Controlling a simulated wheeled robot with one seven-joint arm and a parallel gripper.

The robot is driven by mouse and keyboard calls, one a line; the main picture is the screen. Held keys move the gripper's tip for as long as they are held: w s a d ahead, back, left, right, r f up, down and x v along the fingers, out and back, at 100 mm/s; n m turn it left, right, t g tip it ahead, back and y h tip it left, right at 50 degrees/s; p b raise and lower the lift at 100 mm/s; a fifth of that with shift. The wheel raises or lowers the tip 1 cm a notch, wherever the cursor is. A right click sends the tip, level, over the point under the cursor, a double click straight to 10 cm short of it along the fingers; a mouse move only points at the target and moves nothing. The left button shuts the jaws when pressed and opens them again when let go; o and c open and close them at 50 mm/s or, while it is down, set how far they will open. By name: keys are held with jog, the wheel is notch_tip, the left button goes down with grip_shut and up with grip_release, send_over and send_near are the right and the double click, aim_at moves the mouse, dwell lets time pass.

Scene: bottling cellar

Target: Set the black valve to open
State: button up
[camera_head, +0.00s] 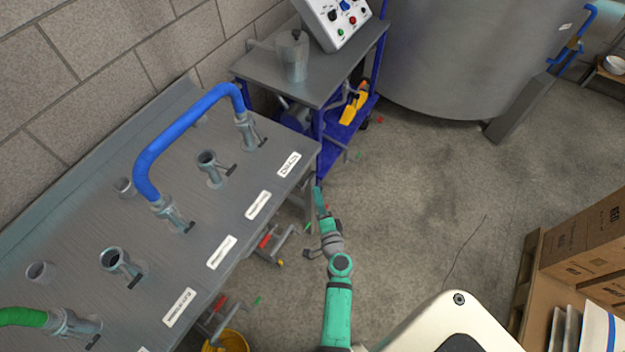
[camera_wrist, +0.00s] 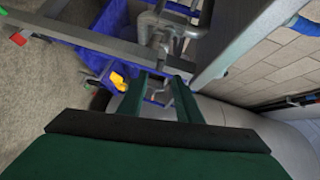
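My green gripper (camera_head: 319,200) is beyond the right front corner of the grey panel table, above the floor. In the wrist view its two fingers (camera_wrist: 158,80) stand apart with a gap between them. No thing is clearly held there. I cannot pick out the black valve with certainty. Small black levers sit by the table's pipe ports, one of them beside the front open port (camera_head: 138,280). Pipework with red-handled valves (camera_head: 267,240) shows below the table edge. A dark piece (camera_head: 310,253) there is too small to tell. In the wrist view grey pipework (camera_wrist: 160,30) shows ahead of the fingers.
A blue hose (camera_head: 160,150) arches over the grey table (camera_head: 150,230). A blue-framed cart (camera_head: 345,75) carries a control box (camera_head: 335,20) and a metal pot (camera_head: 292,57). A large tank (camera_head: 460,50) stands behind. Boxes (camera_head: 590,240) are at right; the floor between is mostly clear.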

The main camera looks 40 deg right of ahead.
jog(key=x, duration=0.8)
jog(key=shift+w+d, duration=0.2)
jog(key=shift+w, duration=0.1)
jog(key=shift+w+a, duration=0.1)
grip_shut()
